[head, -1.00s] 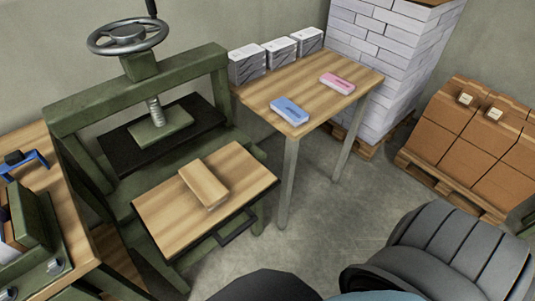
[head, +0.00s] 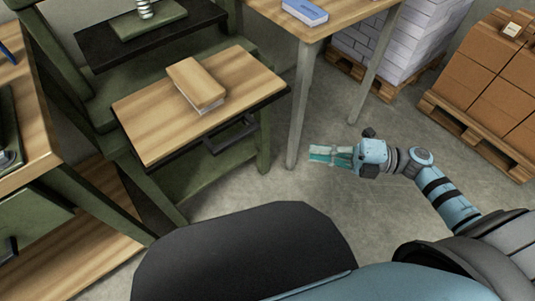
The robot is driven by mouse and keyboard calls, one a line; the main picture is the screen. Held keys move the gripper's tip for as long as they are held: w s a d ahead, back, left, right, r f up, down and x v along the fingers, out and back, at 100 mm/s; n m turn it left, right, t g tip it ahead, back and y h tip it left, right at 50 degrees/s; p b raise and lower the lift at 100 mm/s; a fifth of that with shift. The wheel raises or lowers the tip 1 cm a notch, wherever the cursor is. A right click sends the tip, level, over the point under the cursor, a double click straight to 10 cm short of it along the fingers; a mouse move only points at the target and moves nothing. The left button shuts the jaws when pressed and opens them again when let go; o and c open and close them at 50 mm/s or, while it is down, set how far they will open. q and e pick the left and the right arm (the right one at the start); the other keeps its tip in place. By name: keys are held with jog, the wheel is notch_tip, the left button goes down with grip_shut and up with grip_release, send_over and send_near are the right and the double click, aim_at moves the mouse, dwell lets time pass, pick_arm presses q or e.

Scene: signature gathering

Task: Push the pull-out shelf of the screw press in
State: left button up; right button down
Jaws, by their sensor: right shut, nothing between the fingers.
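The green screw press (head: 90,115) stands at the upper left. Its pull-out shelf (head: 160,130), a wooden board with a dark edge, sticks out toward me from under the black plate (head: 165,33). A dark handle (head: 230,137) is on the shelf's front edge. A book block with a tan cover (head: 197,82) lies on the shelf. My right gripper (head: 322,154) is shut and empty. It is to the right of the shelf, apart from it, near a leg of the wooden table. My left gripper is not in view.
A wooden table (head: 345,16) with a blue-topped box (head: 304,12) stands at the top, its metal leg (head: 303,100) close to my right gripper. A workbench (head: 30,140) is at the left. Cartons (head: 500,75) on a pallet are at the right. The floor between is clear.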

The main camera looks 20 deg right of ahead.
jog(key=w+d+x, duration=0.1)
jog(key=w+x, duration=0.1)
jog(key=x, duration=1.1)
jog(key=shift+r+n+g+b, duration=0.3)
